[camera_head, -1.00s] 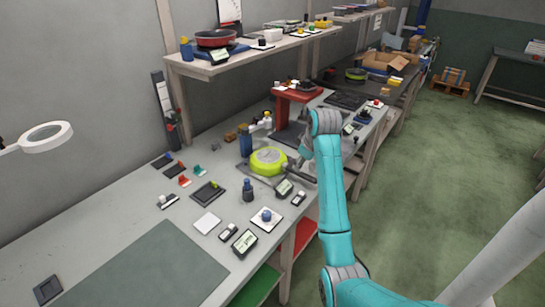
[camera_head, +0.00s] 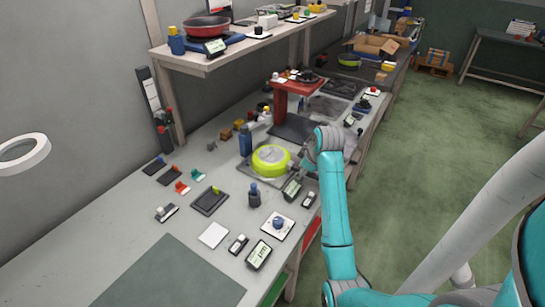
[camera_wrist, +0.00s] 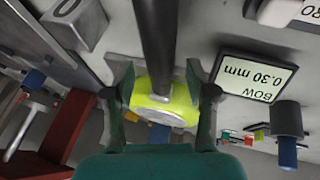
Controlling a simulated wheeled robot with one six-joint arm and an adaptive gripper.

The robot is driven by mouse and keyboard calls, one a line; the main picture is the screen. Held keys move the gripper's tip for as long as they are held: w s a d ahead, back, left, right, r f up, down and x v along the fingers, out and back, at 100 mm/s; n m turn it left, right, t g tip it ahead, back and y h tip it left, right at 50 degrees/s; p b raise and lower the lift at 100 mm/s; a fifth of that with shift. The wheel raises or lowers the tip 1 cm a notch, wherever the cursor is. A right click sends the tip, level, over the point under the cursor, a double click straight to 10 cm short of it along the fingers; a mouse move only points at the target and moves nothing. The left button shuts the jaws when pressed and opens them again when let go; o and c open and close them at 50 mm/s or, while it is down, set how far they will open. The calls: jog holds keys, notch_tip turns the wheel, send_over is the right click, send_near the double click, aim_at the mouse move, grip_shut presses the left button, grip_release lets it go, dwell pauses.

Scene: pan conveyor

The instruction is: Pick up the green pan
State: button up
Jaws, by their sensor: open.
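The green pan (camera_head: 271,159) lies upside down on the workbench, its pale round base facing up. In the wrist view the pan's green side (camera_wrist: 180,97) shows between the fingers, and its dark handle (camera_wrist: 155,40) runs between them toward the top. My gripper (camera_wrist: 160,75) is open, with one finger on each side of the handle. I cannot tell whether either finger touches it.
A display reading "BOW 0.30 mm" (camera_wrist: 254,77) stands close beside one finger. A blue bottle (camera_head: 245,141) and a red stand (camera_head: 294,98) are near the pan. A shelf (camera_head: 205,62) with a red pan (camera_head: 206,27) hangs above. The bench's front mat (camera_head: 165,280) is clear.

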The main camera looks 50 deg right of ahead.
jog(key=shift+f, duration=0.2)
jog(key=shift+f, duration=0.25)
dwell(0.6)
grip_shut()
